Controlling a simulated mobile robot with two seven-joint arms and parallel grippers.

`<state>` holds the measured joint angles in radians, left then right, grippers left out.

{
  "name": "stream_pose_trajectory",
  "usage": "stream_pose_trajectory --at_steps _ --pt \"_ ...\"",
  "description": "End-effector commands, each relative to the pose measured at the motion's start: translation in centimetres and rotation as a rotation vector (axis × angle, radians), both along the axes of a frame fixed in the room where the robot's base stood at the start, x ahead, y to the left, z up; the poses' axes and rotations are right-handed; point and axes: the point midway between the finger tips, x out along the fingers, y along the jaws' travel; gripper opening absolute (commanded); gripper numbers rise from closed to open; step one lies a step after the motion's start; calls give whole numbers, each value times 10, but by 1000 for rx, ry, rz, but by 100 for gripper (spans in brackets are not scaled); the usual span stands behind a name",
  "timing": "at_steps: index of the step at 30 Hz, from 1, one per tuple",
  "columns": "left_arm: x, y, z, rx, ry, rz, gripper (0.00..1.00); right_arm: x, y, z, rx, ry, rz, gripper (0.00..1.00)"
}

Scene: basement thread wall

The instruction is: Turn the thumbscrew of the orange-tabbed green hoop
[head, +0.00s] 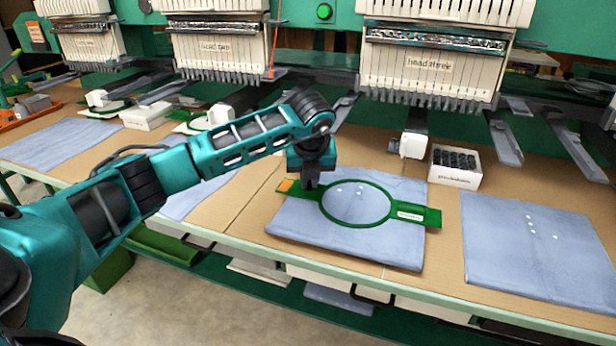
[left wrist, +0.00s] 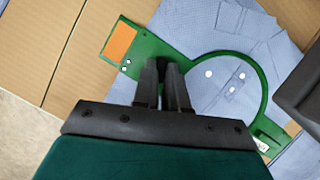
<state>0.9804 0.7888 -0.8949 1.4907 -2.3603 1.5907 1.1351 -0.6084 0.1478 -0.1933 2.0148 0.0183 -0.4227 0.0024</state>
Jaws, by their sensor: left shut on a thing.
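The green hoop (head: 324,206) with an orange tab (head: 285,185) on its left arm lies on a folded blue cloth (head: 300,236) on the table. A white label sits on its right arm. The hoop (left wrist: 193,57) and the orange tab (left wrist: 120,43) also show in the left wrist view. My left gripper (head: 312,184) points down at the hoop's left side, between the tab and the ring. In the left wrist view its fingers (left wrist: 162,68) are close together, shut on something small. This appears to be the thumbscrew, which the fingers hide.
A second folded blue cloth (head: 535,245) lies to the right. A small white box of dark pieces (head: 455,168) stands behind. Embroidery heads (head: 440,65) hang above the back of the table, with metal arms (head: 505,143) below. The table's front edge is close.

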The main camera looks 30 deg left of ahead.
Motion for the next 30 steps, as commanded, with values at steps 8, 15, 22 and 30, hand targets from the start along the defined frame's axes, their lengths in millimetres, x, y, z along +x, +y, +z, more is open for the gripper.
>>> stream_pose_trajectory --at_steps 8,15,22,30 --pt "2 -2 0 -3 0 205 0 3 1 4 2 -9 1 43" --pt "2 -3 0 -3 0 312 0 3 1 4 2 -10 1 43" --pt "2 -2 0 -2 1 355 0 3 1 5 3 -10 2 43" --pt "2 -2 0 -2 1 360 0 3 1 4 2 -10 1 43"
